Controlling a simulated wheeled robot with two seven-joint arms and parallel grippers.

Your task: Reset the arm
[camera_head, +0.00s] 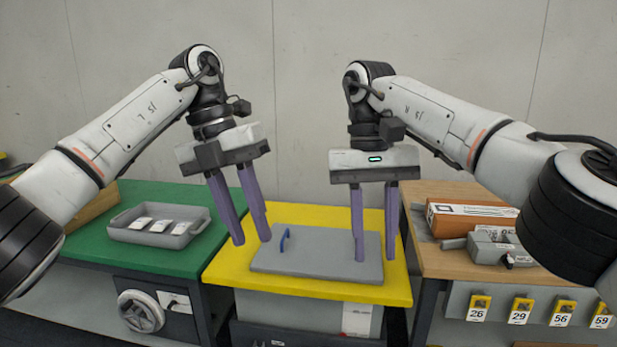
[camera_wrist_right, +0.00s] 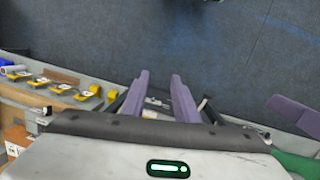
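My left gripper (camera_head: 251,240) is held above the left part of the yellow table, its two purple fingers pointing down and apart, with nothing between them.
The grey board (camera_head: 320,255) with a blue handle (camera_head: 285,239) lies on the yellow table (camera_head: 233,262). A grey tray (camera_head: 183,240) holding several white-labelled items stands on the green table (camera_head: 90,245) at left. An orange box (camera_head: 470,217) and grey items (camera_head: 497,246) sit on the wooden table (camera_head: 440,262).

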